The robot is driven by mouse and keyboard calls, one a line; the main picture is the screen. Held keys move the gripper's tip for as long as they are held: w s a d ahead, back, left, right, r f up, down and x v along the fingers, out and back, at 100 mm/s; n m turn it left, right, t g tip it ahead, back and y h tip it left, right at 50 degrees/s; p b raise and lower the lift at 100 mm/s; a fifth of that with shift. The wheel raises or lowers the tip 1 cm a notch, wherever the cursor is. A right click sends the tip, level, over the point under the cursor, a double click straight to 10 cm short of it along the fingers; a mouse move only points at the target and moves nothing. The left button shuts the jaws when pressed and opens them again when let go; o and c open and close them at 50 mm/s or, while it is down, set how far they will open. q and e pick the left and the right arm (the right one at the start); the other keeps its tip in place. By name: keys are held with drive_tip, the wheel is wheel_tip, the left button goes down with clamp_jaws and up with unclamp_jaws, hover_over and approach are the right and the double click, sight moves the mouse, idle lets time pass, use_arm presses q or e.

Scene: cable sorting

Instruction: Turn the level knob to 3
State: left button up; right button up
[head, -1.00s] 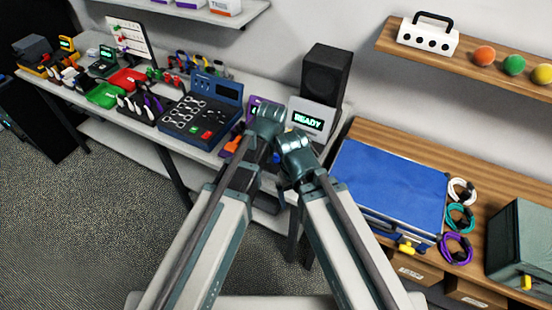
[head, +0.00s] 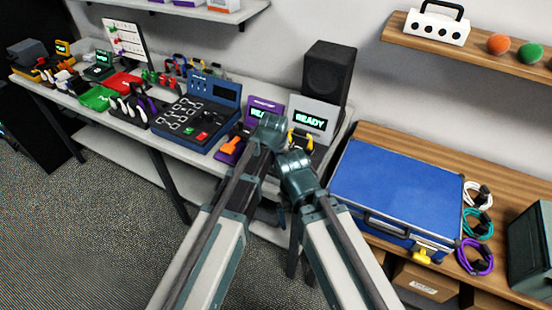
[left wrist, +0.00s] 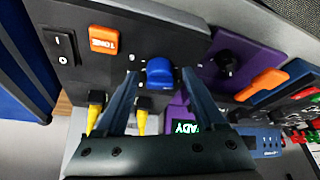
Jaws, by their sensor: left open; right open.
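A blue knob (left wrist: 160,72), with small pale marks around it, sits on the black front panel (left wrist: 115,62) of a grey unit with a READY screen (head: 310,121). Its exact setting is too small to read. My left gripper (left wrist: 160,78) is open, with one finger on each side of the blue knob; I cannot tell whether they touch it. In the head view its fingers are hidden behind my wrist. My right gripper (head: 266,207) is open and empty, low between my arms and partly hidden.
A purple unit (head: 265,104) with a black knob (left wrist: 229,62) and orange lever (left wrist: 262,85) stands alongside. A black speaker (head: 329,72) is behind; a blue case (head: 398,185) lies right.

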use_arm(q)
drive_tip(key=shift+c, duration=0.2)
clamp_jaws()
drive_tip(key=m+h, duration=0.1)
drive_tip(key=m, duration=0.2)
drive_tip(key=m+h, duration=0.1)
drive_tip(key=m, duration=0.2)
drive_tip(key=shift+w+a+g, duration=0.1)
drive_tip(key=shift+a+g, duration=0.05)
drive_tip(key=shift+g, duration=0.25)
drive_tip(key=m+g+h, duration=0.1)
drive_tip(key=m, duration=0.2)
drive_tip(key=m+g, duration=0.1)
drive_tip(key=m, duration=0.2)
drive_tip(key=shift+w+a+h, duration=0.1)
drive_tip(key=shift+w+h, duration=0.1)
drive_tip(key=shift+h, duration=0.2)
drive_tip(key=m+g, duration=0.1)
drive_tip(key=m, duration=0.2)
drive_tip(key=m+g, duration=0.1)
drive_tip(key=m, duration=0.2)
drive_tip(key=shift+w+m, duration=0.15)
drive_tip(key=shift+m, duration=0.15)
drive_tip(key=m+g, duration=0.2)
drive_tip(key=m, duration=0.2)
drive_tip(key=shift+m, duration=0.4)
drive_tip(key=shift+m+y, duration=0.3)
